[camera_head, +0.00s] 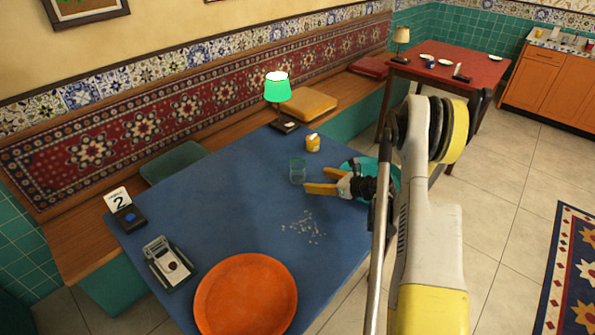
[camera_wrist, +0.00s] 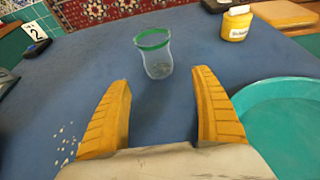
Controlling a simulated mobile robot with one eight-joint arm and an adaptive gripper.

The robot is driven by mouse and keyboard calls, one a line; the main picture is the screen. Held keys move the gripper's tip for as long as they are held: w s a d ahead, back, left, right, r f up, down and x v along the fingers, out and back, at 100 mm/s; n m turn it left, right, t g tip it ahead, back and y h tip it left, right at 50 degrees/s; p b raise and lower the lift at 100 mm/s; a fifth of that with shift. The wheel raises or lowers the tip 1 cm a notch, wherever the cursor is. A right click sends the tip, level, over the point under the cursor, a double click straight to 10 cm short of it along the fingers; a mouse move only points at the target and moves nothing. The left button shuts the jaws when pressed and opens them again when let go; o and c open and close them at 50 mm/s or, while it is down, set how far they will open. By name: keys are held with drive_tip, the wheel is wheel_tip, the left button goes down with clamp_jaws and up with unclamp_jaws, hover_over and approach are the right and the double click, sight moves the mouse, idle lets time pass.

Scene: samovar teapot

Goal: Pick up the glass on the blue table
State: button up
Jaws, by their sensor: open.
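The glass (camera_head: 297,171) stands upright on the blue table (camera_head: 215,200). In the wrist view the glass (camera_wrist: 154,55) is clear with a green rim, and it looks empty. My gripper (camera_head: 313,180) is open with its yellow fingers pointing toward the glass from the right in the head view. In the wrist view the gripper (camera_wrist: 160,88) has its two fingers wide apart. The glass is beyond the fingertips, roughly centred between them, and nothing is held.
A teal plate (camera_wrist: 280,120) lies close on the right, partly under my arm. A yellow container (camera_head: 313,142) and a green lamp (camera_head: 277,88) stand behind. White bits (camera_head: 304,227) are scattered in front. An orange plate (camera_head: 245,297) and a number 2 sign (camera_head: 118,199) are farther off.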

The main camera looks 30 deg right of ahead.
sight(304, 177)
drive_tip(key=b+x, duration=0.4)
drive_tip(key=x, duration=0.5)
drive_tip(key=shift+w+a+f, duration=0.1)
drive_tip(key=shift+a+f, duration=0.05)
drive_tip(key=shift+a, duration=0.1)
drive_tip(key=shift+w, duration=0.35)
drive_tip(key=c, duration=1.3)
